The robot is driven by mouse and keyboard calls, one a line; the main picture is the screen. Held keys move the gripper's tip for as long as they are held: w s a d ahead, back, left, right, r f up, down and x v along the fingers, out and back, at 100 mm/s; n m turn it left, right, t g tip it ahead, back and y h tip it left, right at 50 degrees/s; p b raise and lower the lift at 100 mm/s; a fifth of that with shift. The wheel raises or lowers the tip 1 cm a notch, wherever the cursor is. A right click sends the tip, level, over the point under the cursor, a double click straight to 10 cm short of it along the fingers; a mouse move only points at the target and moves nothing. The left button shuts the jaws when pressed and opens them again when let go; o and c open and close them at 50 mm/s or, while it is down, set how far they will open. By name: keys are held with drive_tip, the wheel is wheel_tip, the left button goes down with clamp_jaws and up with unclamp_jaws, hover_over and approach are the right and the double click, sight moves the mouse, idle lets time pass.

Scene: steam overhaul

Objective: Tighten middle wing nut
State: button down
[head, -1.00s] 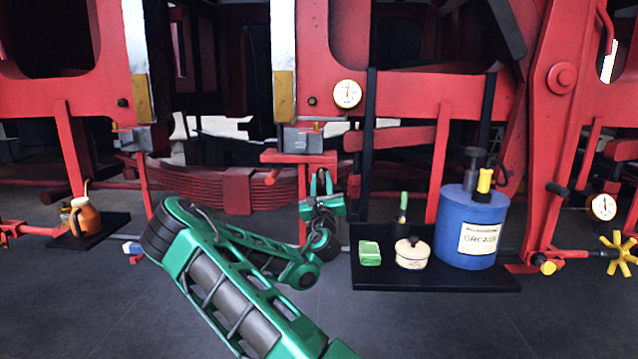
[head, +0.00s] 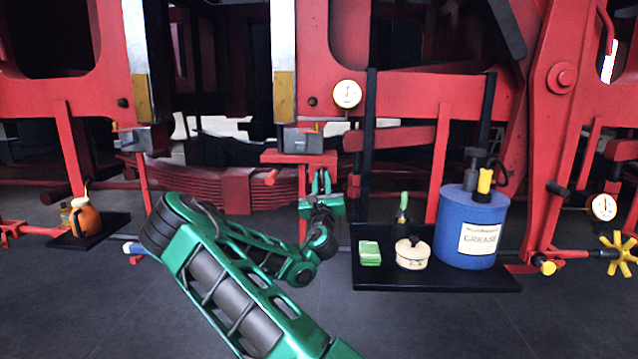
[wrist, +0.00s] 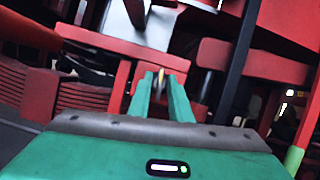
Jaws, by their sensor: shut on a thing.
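My gripper (head: 321,176) points up beneath a red bracket (head: 299,158) on the locomotive frame. In the wrist view its two green fingers (wrist: 160,84) are close together, with a small brass-coloured piece (wrist: 160,75), apparently the wing nut, between their tips. My gripper is shut on it. Only a sliver of the piece shows; its wings and thread are hidden by the fingers. The piece cannot be made out in the head view.
A dial gauge (head: 347,94) sits above. Dark floor in front is clear.

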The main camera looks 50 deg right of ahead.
drive_tip(key=m+g, duration=0.1)
drive_tip(key=m, duration=0.1)
drive_tip(key=m+g+h, duration=0.1)
drive_tip(key=m, duration=0.2)
drive_tip(key=m+g+h, duration=0.1)
drive_tip(key=m, duration=0.2)
drive_tip(key=shift+w+a+g, duration=0.2)
drive_tip(key=shift+w+g, duration=0.05)
drive_tip(key=shift+g, duration=0.05)
drive_tip(key=m+g, duration=0.1)
drive_tip(key=m, duration=0.2)
drive_tip(key=m+g+h, duration=0.1)
drive_tip(key=m+g, duration=0.1)
drive_tip(key=m, duration=0.2)
drive_tip(key=shift+m, duration=0.3)
drive_tip(key=m+g+y, duration=0.1)
drive_tip(key=m, duration=0.3)
drive_tip(key=m+g, duration=0.2)
drive_tip(key=m, duration=0.2)
drive_tip(key=shift+m+y, duration=0.3)
drive_tip(key=shift+y, duration=0.1)
drive_tip(key=shift+s+d, duration=0.15)
drive_tip(key=shift+s, duration=0.1)
drive_tip(key=c, duration=1.9)
unclamp_jaws()
drive_tip(key=shift+w, duration=0.1)
